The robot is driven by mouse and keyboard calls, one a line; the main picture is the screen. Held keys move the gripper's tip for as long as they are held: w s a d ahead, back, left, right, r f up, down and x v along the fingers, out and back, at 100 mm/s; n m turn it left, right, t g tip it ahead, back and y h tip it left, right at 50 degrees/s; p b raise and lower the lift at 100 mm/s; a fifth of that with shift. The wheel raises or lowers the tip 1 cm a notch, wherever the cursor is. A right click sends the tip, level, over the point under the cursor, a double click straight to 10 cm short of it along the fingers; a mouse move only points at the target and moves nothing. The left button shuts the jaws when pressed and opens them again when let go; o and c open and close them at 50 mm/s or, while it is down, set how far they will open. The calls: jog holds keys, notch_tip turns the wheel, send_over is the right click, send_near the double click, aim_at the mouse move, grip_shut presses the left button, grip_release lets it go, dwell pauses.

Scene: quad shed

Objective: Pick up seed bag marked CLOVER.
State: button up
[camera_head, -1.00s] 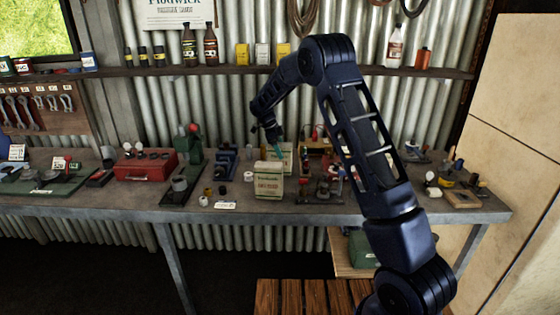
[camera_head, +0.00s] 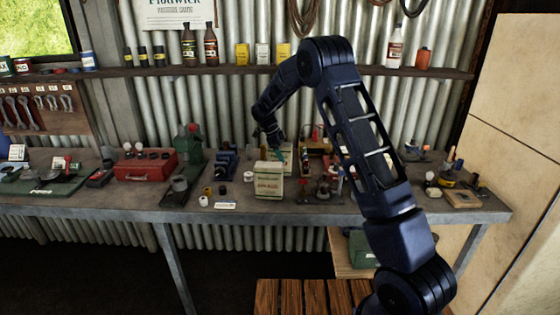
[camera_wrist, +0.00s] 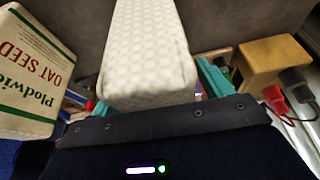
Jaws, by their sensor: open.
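A pale seed bag (camera_wrist: 145,60) stands between the teal fingers of my gripper (camera_wrist: 158,92) in the wrist view; its marking is not visible there. The fingers are open, one on each side of it, and I cannot tell whether they touch it. In the head view my gripper (camera_head: 279,152) is down at this bag (camera_head: 288,157), which is partly hidden behind another bag. That front bag (camera_head: 268,182) has a green band and small print. A bag reading OAT SEED (camera_wrist: 38,70) leans into the left of the wrist view. No CLOVER marking is readable.
The workbench (camera_head: 130,205) is crowded. A red toolbox (camera_head: 146,166) and a green machine (camera_head: 188,145) stand to the left. A shelf (camera_head: 330,70) runs above.

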jog(key=c, duration=1.5)
jog(key=shift+r, duration=0.1)
